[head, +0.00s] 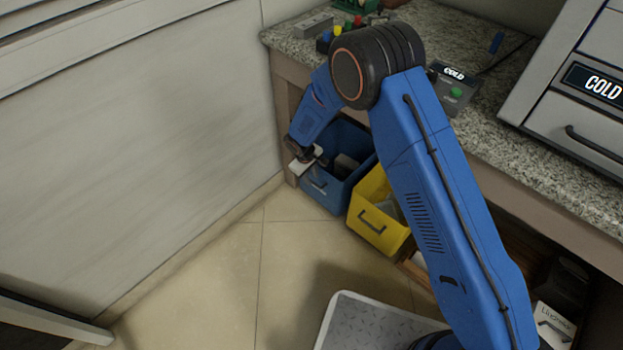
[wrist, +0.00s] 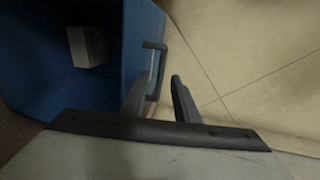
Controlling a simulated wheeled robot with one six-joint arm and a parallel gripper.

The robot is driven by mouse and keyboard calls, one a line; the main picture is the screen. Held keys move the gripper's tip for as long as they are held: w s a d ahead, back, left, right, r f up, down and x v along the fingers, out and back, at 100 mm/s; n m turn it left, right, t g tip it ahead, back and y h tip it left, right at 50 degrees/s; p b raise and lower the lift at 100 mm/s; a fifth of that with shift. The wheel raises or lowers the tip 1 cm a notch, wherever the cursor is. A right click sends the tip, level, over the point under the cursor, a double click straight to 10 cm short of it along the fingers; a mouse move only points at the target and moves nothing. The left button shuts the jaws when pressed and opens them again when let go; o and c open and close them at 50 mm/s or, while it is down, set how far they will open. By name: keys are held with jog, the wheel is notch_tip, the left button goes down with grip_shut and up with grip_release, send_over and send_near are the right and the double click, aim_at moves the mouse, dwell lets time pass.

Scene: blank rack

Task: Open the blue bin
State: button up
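The blue bin (head: 352,140) is under the counter at the left end, and its open top shows a grey block inside. Its front carries a dark handle (head: 318,187). My gripper (head: 305,160) is at the bin's front, above the handle. In the wrist view the blue bin (wrist: 125,30) fills the upper left, with a pale box (wrist: 88,46) inside. The handle (wrist: 160,62) stands out from its front. The two fingers of my gripper (wrist: 160,84) are apart, with the handle bar between their tips in the picture. I cannot tell whether they touch it.
A yellow bin (head: 378,229) stands to the right of the blue bin. The granite counter (head: 505,150) runs above both. A pale wall panel (head: 150,130) is close on the left. Tiled floor (head: 215,290) in front of the bins is clear.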

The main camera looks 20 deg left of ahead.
jog(key=shift+w+f, duration=0.2)
jog(key=shift+f, duration=0.7)
grip_shut()
jog(key=shift+s, duration=0.1)
jog(key=s+a, duration=0.4)
jog(key=s, duration=0.7)
jog(key=s+a, duration=0.5)
jog(key=s, duration=0.5)
jog(key=shift+s, duration=0.4)
grip_release()
